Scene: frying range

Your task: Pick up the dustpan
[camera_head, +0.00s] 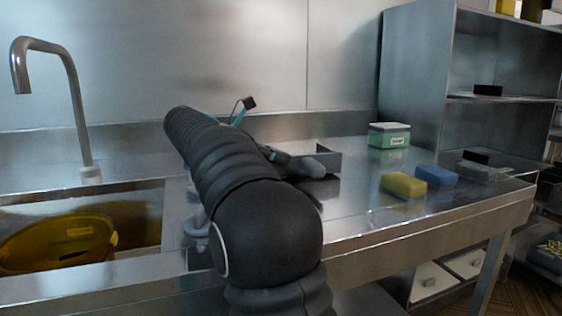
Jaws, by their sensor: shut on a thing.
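The dustpan (328,157) looks like a grey metal pan with raised walls, on or just above the steel counter right of the sink. My own dark arm hides its left part. My gripper (290,158) shows only in part beyond the arm, at the near left side of the dustpan. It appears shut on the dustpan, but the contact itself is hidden. I cannot tell whether the dustpan touches the counter.
A green-and-white tub (389,135) stands at the back of the counter. A yellow sponge (404,186), a blue sponge (436,176) and a grey block (478,172) lie to the right. The sink at left holds a yellow vessel (62,243) below a tall faucet (75,95). Shelves (412,75) rise behind.

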